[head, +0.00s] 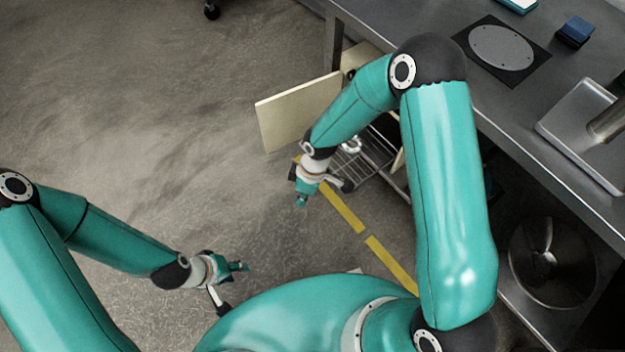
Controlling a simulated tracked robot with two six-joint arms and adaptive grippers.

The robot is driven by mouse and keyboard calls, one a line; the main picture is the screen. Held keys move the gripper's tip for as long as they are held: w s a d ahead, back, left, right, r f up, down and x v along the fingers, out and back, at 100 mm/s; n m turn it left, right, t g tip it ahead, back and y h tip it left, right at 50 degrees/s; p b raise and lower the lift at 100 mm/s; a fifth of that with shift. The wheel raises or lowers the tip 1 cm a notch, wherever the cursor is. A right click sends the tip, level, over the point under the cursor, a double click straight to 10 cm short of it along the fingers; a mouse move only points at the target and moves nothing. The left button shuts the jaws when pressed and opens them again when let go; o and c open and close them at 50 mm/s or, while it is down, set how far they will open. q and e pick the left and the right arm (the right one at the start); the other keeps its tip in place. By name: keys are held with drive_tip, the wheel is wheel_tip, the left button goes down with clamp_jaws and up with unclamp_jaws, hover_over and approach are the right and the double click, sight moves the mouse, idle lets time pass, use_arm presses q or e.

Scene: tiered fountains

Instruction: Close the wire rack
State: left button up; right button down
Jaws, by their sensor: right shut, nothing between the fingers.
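The wire rack (376,159) is a metal grid shelf low under the steel counter. It sticks out past the counter's front edge. My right arm hides part of it, so its full extent cannot be told. My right gripper (301,198) is shut and empty, in front of the rack and just to its left in the picture. I cannot tell whether it touches the rack. My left gripper (242,267) is over the floor at lower left, well apart from the rack. Its fingers are too small to tell whether they are open.
A pale door panel (298,110) stands open beside the rack. Yellow tape (390,265) marks the floor. The steel counter (500,105) holds a round grey plate on a dark mat, a blue block (575,32) and a metal tray (580,130).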

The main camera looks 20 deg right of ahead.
drive_tip(key=w+d+f+n+t+h+b, duration=0.1)
drive_tip(key=w+f+n+h+b, duration=0.15)
drive_tip(key=w+n+b, duration=0.35)
drive_tip(key=w+d+f+n+t+h+b, duration=0.1)
drive_tip(key=w+f+n+h+b, duration=0.2)
drive_tip(key=w+b, duration=0.45)
wheel_tip(320, 180, down, 8)
drive_tip(key=d+n+b, duration=0.1)
drive_tip(key=d+b, duration=0.1)
drive_tip(key=b, duration=0.3)
use_arm(q)
wheel_tip(320, 180, down, 22)
drive_tip(key=shift+b, duration=0.35)
use_arm(e)
drive_tip(key=shift+w+d+r, duration=0.2)
drive_tip(key=shift+d, duration=0.45)
drive_tip(key=shift+w+d+r, duration=0.15)
drive_tip(key=shift+d+r, duration=0.05)
drive_tip(key=shift+d, duration=0.45)
drive_tip(key=shift+w+d+r, duration=0.2)
drive_tip(key=shift+d, duration=0.45)
use_arm(q)
drive_tip(key=shift+f, duration=0.1)
